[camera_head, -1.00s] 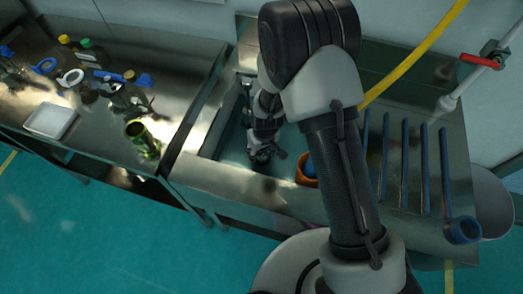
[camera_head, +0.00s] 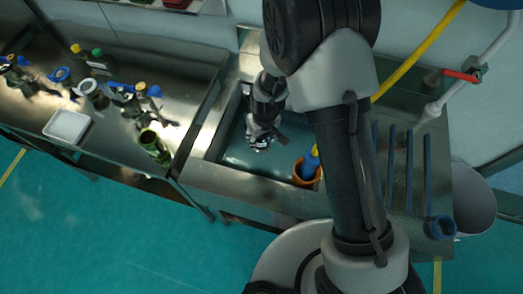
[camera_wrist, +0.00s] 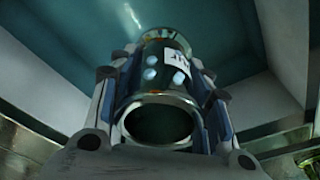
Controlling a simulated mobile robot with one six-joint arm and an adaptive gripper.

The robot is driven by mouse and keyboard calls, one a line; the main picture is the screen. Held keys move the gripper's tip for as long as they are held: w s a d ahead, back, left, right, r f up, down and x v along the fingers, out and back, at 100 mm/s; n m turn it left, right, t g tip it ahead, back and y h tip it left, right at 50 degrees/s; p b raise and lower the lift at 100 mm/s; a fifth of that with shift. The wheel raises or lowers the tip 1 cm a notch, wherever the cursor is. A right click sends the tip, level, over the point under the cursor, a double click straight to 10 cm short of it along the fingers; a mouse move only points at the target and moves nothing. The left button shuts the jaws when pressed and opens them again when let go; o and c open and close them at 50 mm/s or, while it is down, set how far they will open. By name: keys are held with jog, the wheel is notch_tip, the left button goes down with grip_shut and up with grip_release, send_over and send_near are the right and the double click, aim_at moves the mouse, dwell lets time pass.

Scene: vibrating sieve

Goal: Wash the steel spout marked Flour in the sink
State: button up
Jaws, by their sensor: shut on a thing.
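My gripper (camera_head: 258,143) is in the sink basin (camera_head: 225,150), in the left part of it in the head view. In the wrist view my gripper (camera_wrist: 163,105) is shut on a shiny steel spout (camera_wrist: 160,82), one finger along each side. The spout's round open end faces the wrist camera. A white label (camera_wrist: 180,62) is on its side, but its lettering is too small to read. Pale, drop-like spots show on the steel. The basin wall (camera_wrist: 215,28) is behind it. In the head view the spout is mostly hidden by the gripper.
An orange pot (camera_head: 307,172) with a blue and yellow thing in it stands at the basin's right. Dark rods lie on the right drainboard. The left steel table holds a white tray (camera_head: 68,126), a green glass jar (camera_head: 154,144) and several bottles and clamps.

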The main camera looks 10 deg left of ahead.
notch_tip(320, 180, up, 12)
jog(key=p, duration=0.7)
jog(key=shift+f, duration=0.15)
dwell(0.9)
